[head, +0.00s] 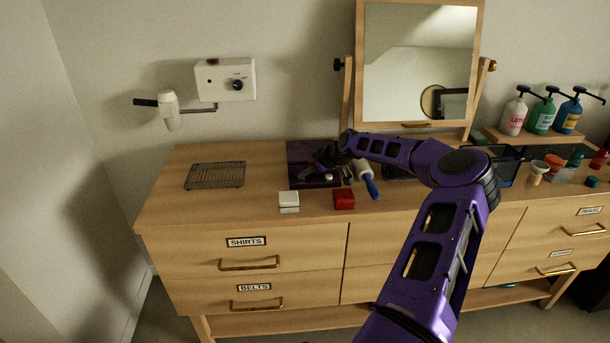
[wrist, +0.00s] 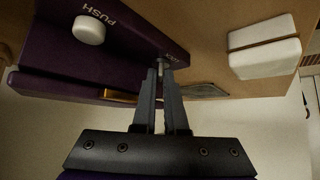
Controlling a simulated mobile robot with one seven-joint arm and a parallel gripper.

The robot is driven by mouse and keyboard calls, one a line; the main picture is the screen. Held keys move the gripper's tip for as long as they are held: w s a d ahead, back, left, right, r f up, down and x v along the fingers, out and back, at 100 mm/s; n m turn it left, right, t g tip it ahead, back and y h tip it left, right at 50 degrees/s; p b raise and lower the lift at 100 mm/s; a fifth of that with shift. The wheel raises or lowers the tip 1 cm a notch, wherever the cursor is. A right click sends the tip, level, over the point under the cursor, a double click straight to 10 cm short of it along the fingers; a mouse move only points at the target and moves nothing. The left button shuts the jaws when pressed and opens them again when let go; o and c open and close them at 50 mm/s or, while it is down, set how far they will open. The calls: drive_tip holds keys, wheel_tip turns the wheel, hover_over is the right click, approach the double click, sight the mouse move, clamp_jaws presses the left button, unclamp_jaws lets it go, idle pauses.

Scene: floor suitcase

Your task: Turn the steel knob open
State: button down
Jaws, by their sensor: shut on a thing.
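A dark purple box (head: 300,150) sits on the dresser top below the mirror's left side. The wrist view shows its purple face (wrist: 125,45) with a white round button (wrist: 89,30) marked PUSH. The small steel knob (wrist: 161,63) is near the edge of that face, beside small lettering too faint to read fully. My gripper (wrist: 165,74) is shut on the steel knob, which is mostly hidden between the fingertips. In the head view my gripper (head: 310,172) is over the box, dark against it, and the knob cannot be made out.
A white box (head: 289,202) and a red box (head: 344,199) stand near the dresser's front edge. A blue-handled roller (head: 369,181) lies right of the purple box. A wire rack (head: 215,175) is at left, with bare wood around it. The mirror (head: 419,65) stands behind.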

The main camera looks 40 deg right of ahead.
drive_tip(key=shift+d+f+n+y+b, duration=0.1)
drive_tip(key=shift+d+n+y+b, duration=0.15)
drive_tip(key=shift+n+y, duration=0.45)
drive_tip(key=shift+n, duration=0.3)
drive_tip(key=c, duration=1.1)
unclamp_jaws()
drive_tip(key=shift+o, duration=0.7)
drive_tip(key=shift+a+r, duration=0.1)
drive_tip(key=shift+r, duration=0.15)
